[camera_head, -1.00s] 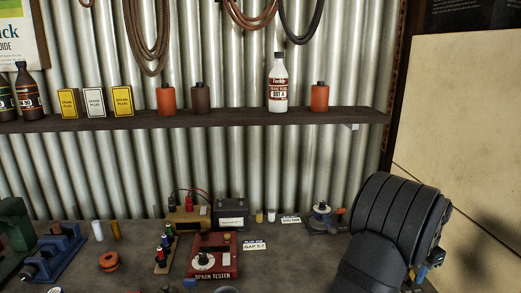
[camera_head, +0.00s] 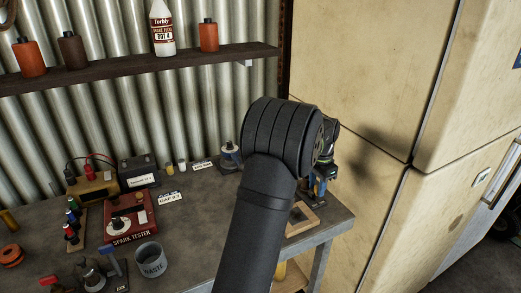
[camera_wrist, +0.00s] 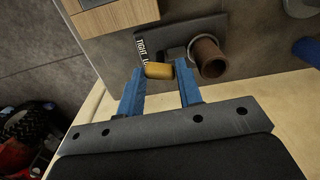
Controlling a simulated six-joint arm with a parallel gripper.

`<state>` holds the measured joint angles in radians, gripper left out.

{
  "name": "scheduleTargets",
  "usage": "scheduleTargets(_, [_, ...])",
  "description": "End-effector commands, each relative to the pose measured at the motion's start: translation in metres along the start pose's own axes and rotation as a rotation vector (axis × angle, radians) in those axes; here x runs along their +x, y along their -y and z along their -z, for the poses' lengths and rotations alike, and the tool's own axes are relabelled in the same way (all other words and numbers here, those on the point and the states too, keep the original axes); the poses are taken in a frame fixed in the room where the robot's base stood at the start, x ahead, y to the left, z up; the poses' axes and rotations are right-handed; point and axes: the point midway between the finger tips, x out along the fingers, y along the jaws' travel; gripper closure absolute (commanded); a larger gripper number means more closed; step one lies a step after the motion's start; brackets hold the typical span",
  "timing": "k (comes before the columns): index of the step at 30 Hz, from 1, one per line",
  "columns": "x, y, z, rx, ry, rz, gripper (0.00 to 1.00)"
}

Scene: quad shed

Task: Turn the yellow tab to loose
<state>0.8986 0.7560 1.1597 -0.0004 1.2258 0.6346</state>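The yellow tab (camera_wrist: 158,71) shows in the wrist view, a short rounded piece beside a brown cylinder (camera_wrist: 207,57) on a dark plate (camera_wrist: 190,30). A white-lettered label (camera_wrist: 142,48) by the tab reads TIGHT and the start of another word; the tab's end hides the rest. My gripper (camera_wrist: 160,72) is open, its two blue fingers apart. The tab appears between or just beyond the fingertips, with a gap on each side; I cannot tell the depth. In the head view my arm covers the tab, and only part of my gripper (camera_head: 320,182) shows.
A wooden block (camera_wrist: 118,14) lies close to the plate at upper left in the wrist view. In the head view, a wooden frame (camera_head: 303,219) lies near the bench's right end. A waste cup (camera_head: 150,260) and red spark tester (camera_head: 131,216) stand left. Cream cabinets (camera_head: 350,75) stand right.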

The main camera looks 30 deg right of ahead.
Motion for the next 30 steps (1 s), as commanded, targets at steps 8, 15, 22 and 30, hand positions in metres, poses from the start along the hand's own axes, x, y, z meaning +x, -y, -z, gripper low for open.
scheduleTargets(8, [-0.070, 0.000, 0.001, 0.000, -0.008, 0.006, 0.68])
scheduleTargets(15, [-0.155, 0.000, 0.001, 0.000, -0.005, 0.003, 0.68])
scheduleTargets(22, [-0.209, 0.000, 0.001, -0.001, -0.003, 0.002, 0.68])
scheduleTargets(30, [-0.211, -0.012, -0.003, -0.203, -0.022, 0.062, 0.68])
